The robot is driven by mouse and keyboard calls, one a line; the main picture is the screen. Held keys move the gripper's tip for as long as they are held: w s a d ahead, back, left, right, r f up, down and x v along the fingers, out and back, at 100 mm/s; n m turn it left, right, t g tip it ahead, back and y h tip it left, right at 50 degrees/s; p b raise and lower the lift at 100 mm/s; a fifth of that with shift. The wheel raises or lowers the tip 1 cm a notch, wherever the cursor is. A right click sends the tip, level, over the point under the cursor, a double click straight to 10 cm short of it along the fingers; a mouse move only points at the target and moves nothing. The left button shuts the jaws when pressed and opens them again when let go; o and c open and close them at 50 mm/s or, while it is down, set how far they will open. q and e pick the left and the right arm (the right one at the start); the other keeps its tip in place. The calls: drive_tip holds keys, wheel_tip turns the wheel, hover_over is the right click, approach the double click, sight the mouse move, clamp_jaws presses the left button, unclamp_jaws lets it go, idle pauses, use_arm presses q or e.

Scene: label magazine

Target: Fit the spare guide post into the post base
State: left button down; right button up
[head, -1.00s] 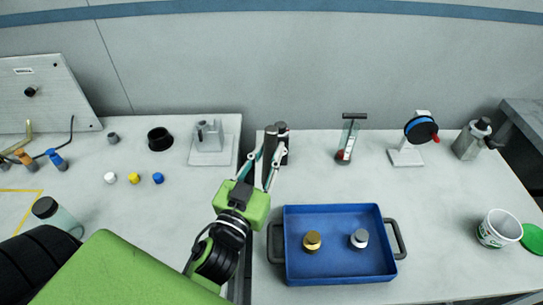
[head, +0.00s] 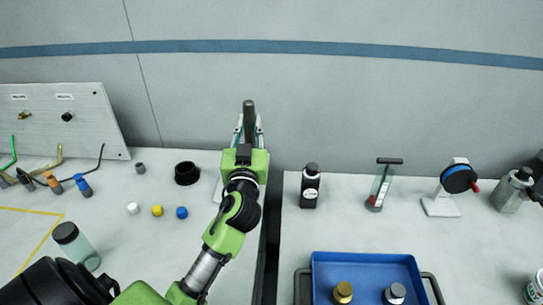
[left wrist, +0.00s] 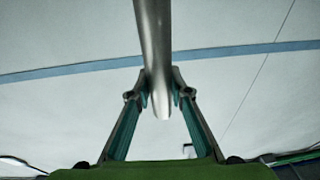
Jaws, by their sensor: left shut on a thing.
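The spare guide post (head: 249,112), a dark metal rod, stands up from between the fingers of my left gripper (head: 249,135), which is shut on it. In the left wrist view the post (left wrist: 153,50) runs from the top edge down between the two fingertips (left wrist: 159,98), its rounded lower end showing there. The post base, a light grey block on a plate, is almost fully hidden behind my left gripper; only a pale sliver of the plate (head: 217,190) shows. I cannot tell the gap between post and base. My right gripper is not in view.
A black ring (head: 187,173) and white, yellow and blue caps (head: 157,211) lie left of my arm. A dark bottle (head: 310,188) stands to the right, across the gap between tables. A blue tray (head: 365,262) is at front right.

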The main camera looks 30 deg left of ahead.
use_arm(q)
drive_tip(key=a+r+n+g+y, duration=0.2)
drive_tip(key=a+r+y, duration=0.1)
drive_tip(key=a, duration=0.5)
drive_tip(key=shift+w+r+n+b, duration=0.2)
drive_tip(key=shift+r+n+b, duration=0.15)
drive_tip(key=shift+r, duration=0.4)
drive_tip(key=shift+f, duration=0.2)
wheel_tip(320, 180, down, 6)
drive_tip(key=b, duration=0.4)
drive_tip(key=shift+r, duration=0.2)
drive_tip(key=shift+b, duration=0.4)
drive_tip(key=shift+d, duration=0.1)
